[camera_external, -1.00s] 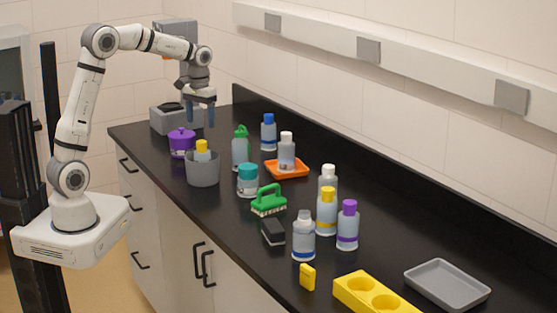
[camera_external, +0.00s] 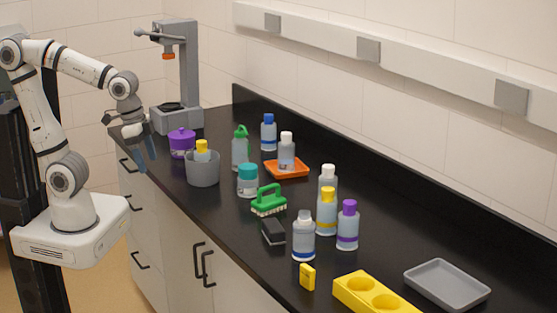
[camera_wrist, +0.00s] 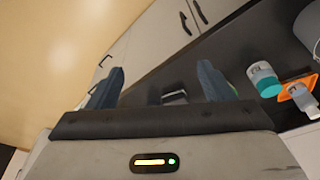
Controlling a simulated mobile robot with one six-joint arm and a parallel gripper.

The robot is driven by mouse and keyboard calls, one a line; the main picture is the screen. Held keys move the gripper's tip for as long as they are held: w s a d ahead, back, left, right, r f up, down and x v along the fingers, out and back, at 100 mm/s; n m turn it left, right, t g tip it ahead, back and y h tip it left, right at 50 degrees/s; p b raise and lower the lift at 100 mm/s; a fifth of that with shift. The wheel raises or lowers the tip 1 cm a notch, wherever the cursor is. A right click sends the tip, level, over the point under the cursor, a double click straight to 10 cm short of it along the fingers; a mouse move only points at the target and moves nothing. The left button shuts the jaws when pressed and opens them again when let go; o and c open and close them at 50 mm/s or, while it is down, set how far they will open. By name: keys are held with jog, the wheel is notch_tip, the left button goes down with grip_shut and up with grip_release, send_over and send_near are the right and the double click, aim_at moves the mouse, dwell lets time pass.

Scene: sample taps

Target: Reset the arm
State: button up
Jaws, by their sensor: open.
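My gripper (camera_external: 143,153) is in the external view at the far left end of the black counter. It hangs in front of the cabinet edge, with its fingers pointing down. It is open and holds nothing. In the wrist view my gripper (camera_wrist: 160,88) shows two dark blue-grey fingers spread apart, with floor, cabinet fronts and the counter beyond them. My arm is bent, its wrist lower and closer to my base.
The black counter (camera_external: 385,262) holds a grey machine (camera_external: 188,75), a purple pot (camera_external: 182,143), a grey bin (camera_external: 202,170), an orange tray (camera_external: 288,174), a green brush (camera_external: 268,201), a yellow holder (camera_external: 350,291), a grey tray (camera_external: 447,284) and several bottles.

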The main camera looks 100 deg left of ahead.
jog(key=s+d, duration=0.1)
jog(key=s+d+f+m, duration=0.1)
jog(key=shift+s+d+f, duration=0.1)
jog(key=shift+s+d, duration=0.1)
jog(key=shift+d, duration=0.15)
